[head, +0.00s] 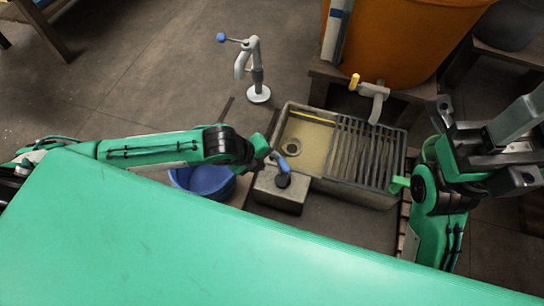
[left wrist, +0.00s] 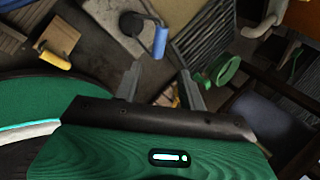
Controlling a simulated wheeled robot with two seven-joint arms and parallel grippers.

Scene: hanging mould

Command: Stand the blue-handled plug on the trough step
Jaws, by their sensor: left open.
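The blue-handled plug (head: 283,165) is on the grey step block (head: 280,196) at the trough's near left corner; its dark base rests on top and the blue handle leans above it. In the left wrist view the plug's blue handle (left wrist: 160,42) lies just beyond the fingertips. My left gripper (head: 273,157) is close beside the handle. Its two fingers (left wrist: 161,72) are apart, with no grip visible on the plug. The trough (head: 313,111) holds a drain hole and a slatted grate. My right gripper (head: 520,150) is at the right; its opening is unclear.
A blue basin (head: 205,183) stands left of the step block. A grey tap with a blue knob (head: 257,75) stands behind; a yellow-handled tap (head: 376,95) is at the trough's back. A green piece (head: 399,183) is at the trough's right. A large orange tub (head: 405,45) stands behind.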

